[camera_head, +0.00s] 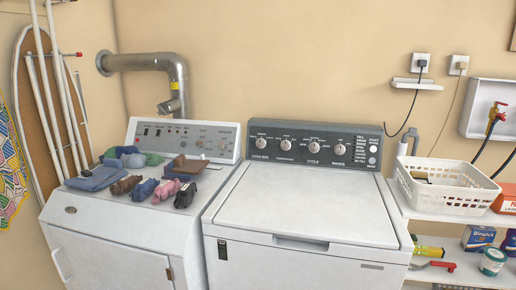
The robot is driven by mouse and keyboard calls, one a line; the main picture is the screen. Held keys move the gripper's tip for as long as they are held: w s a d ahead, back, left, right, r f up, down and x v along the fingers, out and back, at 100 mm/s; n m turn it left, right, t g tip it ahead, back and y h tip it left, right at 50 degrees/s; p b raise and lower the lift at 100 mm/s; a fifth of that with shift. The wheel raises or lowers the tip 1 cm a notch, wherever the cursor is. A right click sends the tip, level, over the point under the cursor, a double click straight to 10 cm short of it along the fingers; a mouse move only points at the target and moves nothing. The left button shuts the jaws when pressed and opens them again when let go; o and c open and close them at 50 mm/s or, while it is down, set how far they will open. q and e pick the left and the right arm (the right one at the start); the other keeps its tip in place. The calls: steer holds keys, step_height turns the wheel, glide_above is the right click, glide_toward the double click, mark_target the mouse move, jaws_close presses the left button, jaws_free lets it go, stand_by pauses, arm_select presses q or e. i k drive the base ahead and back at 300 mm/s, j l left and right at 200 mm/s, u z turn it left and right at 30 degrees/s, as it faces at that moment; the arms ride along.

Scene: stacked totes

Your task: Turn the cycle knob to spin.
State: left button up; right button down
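The white washer (305,205) stands in the middle with its lid shut. Its dark control panel (300,133) at the back carries a row of round light-coloured knobs. The knob third from the left, above what reads as a cycle label, is the cycle knob (314,147). Its pointer direction and the small print around it are too small to read. Nothing covers the knob. Neither of my grippers is in the head view.
A white dryer (110,235) at left holds folded cloths (95,179) and several rolled socks on top. At right, a white basket (440,195) sits on a shelf beside the washer. Below it are boxes and a jar (493,262). The washer lid is clear.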

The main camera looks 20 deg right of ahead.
mark_target(314, 147)
steer(key=z, duration=1.65)
steer(key=i+j, duration=0.05)
